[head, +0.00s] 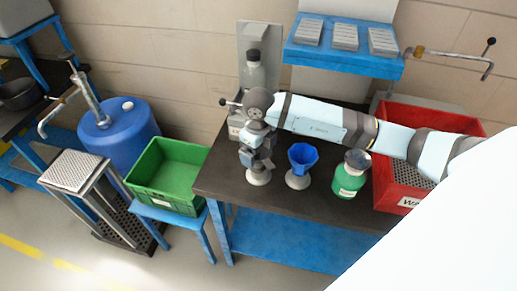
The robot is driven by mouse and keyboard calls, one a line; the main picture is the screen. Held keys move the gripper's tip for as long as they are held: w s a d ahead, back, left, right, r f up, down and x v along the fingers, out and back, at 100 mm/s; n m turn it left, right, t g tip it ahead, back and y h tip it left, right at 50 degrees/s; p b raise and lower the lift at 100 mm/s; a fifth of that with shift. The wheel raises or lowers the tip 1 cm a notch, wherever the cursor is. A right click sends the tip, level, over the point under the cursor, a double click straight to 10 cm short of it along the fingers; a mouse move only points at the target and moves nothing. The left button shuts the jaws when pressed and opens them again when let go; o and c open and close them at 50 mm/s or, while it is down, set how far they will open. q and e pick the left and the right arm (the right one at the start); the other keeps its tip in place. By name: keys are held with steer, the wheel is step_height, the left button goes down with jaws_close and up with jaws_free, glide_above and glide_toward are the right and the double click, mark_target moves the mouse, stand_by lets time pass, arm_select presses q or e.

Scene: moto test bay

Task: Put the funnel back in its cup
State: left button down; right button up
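The blue funnel (302,153) stands upright, wide mouth up, on the dark bench. A pale round cup-like base (298,181) shows directly below it; how deep the funnel sits in it is too small to tell. My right gripper (262,165) points down to the left of the funnel, apart from it. A second pale round base (258,178) shows right under the gripper; I cannot tell whether they touch. The finger gap is too small to make out. My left gripper is not in view.
A green bottle (349,181) stands right of the funnel, and a red bin (409,200) beyond it. A grey bottle (254,75) is behind my gripper. A blue shelf (344,59) hangs above the bench. A green crate (168,177) and blue drum (118,137) stand left.

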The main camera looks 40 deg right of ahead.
step_height(320, 180, up, 14)
steer(key=b, duration=0.1)
stand_by(0.6)
steer(key=shift+s+f, duration=0.1)
steer(key=shift+f, duration=0.05)
